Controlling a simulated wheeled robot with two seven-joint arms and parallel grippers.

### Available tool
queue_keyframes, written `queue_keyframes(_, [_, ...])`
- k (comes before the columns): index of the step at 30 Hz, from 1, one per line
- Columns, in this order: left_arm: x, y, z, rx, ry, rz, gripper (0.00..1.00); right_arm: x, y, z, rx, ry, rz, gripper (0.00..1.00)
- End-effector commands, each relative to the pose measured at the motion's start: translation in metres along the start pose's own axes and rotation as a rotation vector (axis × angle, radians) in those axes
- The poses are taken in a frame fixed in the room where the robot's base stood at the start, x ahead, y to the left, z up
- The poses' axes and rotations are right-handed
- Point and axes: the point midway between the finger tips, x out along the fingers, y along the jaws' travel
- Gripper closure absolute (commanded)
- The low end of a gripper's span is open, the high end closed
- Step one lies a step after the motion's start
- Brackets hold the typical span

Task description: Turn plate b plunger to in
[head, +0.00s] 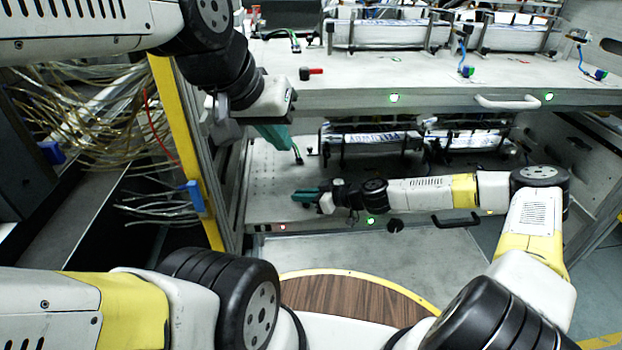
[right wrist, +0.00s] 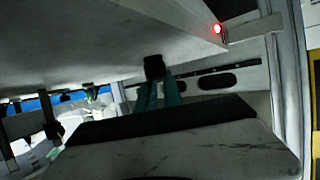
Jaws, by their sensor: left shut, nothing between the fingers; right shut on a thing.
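My right gripper (head: 303,196) reaches in from the right, low over the lower plate (head: 262,208) near its front left corner. It is shut on a small dark plunger at the plate, which shows at the fingertips in the right wrist view as a black plunger block (right wrist: 154,67). The fingers hide its handle, so its turn position cannot be told. Another plunger (head: 311,73) with a red handle pointing right stands on the upper plate (head: 360,98).
Label magazines (head: 385,38) stand on the upper plate, and more magazines (head: 372,140) on the lower one. A red light (right wrist: 217,29) glows near the lower plate's edge. A white handle (head: 507,103) and a black handle (head: 456,220) project at the front. Loose cables (head: 90,100) hang at left.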

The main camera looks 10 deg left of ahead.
Motion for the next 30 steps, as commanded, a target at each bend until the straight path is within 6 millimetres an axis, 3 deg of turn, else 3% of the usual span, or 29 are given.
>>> queue_keyframes(8, [0.0,0.0,0.0,0.0,0.0,0.0,1.0,-0.0004,0.0005,0.0053,0.066,-0.008,0.154,1.0])
queue_keyframes(30, [0.0,0.0,0.0,0.0,0.0,0.0,1.0,-0.0031,0.0085,0.0039,0.324,-0.006,0.798,1.0])
